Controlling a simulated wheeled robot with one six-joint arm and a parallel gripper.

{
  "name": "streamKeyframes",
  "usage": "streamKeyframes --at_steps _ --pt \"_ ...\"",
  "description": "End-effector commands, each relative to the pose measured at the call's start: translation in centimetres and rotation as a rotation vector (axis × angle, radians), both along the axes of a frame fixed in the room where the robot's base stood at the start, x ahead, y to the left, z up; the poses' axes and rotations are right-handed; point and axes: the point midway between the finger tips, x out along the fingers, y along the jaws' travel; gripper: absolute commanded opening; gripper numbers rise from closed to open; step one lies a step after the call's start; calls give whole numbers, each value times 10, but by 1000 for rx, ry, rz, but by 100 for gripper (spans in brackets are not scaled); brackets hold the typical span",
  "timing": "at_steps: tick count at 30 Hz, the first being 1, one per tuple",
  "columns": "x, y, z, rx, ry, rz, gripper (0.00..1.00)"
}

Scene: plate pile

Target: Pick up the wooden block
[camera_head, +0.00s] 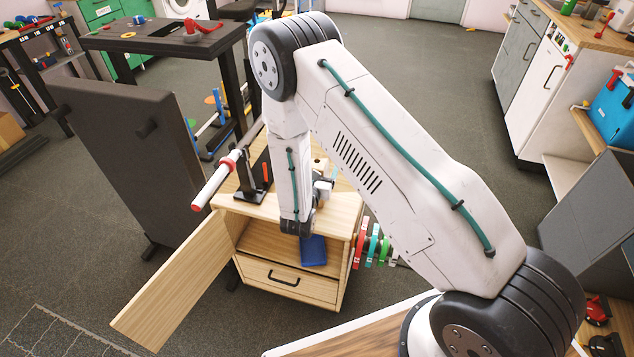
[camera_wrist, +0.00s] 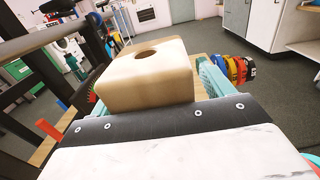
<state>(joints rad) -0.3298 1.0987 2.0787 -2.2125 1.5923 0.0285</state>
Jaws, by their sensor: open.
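The wooden block (camera_wrist: 145,85) is pale, with rounded edges and a round dark hole in its top. In the wrist view it sits between the two teal fingers of my gripper (camera_wrist: 152,80). The fingers are open, one at each side of the block; whether either touches it I cannot tell. In the head view the block (camera_head: 319,166) shows small on top of the wooden cabinet, just behind my gripper (camera_head: 325,183), which is partly hidden by my arm. The block's underside is hidden.
The wooden cabinet (camera_head: 330,291) has an open door (camera_head: 175,285) at the left and a blue item (camera_head: 314,250) inside. A black stand with a white roller (camera_head: 215,184) stands left of my gripper. Coloured discs (camera_head: 372,245) hang at the cabinet's right side. A dark panel (camera_head: 130,160) stands left.

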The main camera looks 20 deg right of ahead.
Motion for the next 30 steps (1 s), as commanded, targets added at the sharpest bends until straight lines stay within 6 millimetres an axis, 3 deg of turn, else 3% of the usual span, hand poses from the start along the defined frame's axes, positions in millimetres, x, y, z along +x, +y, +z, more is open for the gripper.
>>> streamKeyframes --at_steps 4,5,11,22,30 --pt "0 2 0 0 0 2 80" --pt "0 2 0 0 0 2 74" --pt "0 2 0 0 0 2 19" --pt "0 2 3 0 -1 2 18" --pt "0 2 28 1 -4 2 18"
